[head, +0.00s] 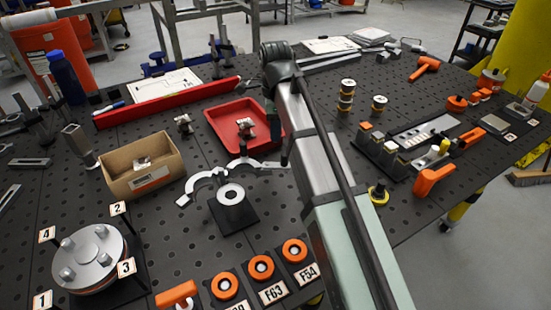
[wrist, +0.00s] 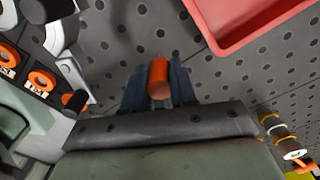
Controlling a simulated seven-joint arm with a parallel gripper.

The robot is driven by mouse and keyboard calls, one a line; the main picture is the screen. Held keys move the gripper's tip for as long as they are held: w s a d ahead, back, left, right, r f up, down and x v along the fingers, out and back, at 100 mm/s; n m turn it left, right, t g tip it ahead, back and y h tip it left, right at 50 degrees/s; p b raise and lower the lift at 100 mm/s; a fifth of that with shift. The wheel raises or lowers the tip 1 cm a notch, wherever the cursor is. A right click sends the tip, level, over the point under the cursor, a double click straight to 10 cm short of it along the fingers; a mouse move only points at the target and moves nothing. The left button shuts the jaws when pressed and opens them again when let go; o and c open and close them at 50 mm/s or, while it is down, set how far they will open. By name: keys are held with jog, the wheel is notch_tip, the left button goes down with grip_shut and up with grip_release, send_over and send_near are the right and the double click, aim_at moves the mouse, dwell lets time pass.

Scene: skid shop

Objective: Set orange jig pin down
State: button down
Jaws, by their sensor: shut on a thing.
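The orange jig pin (wrist: 159,78) shows in the wrist view as a short orange cylinder between the two dark fingers of my gripper (wrist: 158,86). The fingers are closed on its sides, and its rounded end faces the camera. Perforated dark table top (wrist: 120,40) shows around the fingers; I cannot tell how high the pin is above it. In the head view my arm covers most of the gripper, and the pin cannot be made out there.
A red tray (head: 214,134) with a small metal part lies left of my arm; its rim (wrist: 222,48) is close by in the wrist view. A silver curved tool (head: 200,183), a cardboard box (head: 118,186) and orange rings (head: 261,267) on labelled holders stand nearby. Several spools (head: 346,96) stand right of my arm.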

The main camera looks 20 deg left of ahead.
jog(key=shift+f, duration=4.5)
jog(key=shift+f, duration=0.1)
jog(key=c, duration=0.9)
grip_release()
notch_tip(320, 180, up, 12)
jog(key=shift+r, duration=0.15)
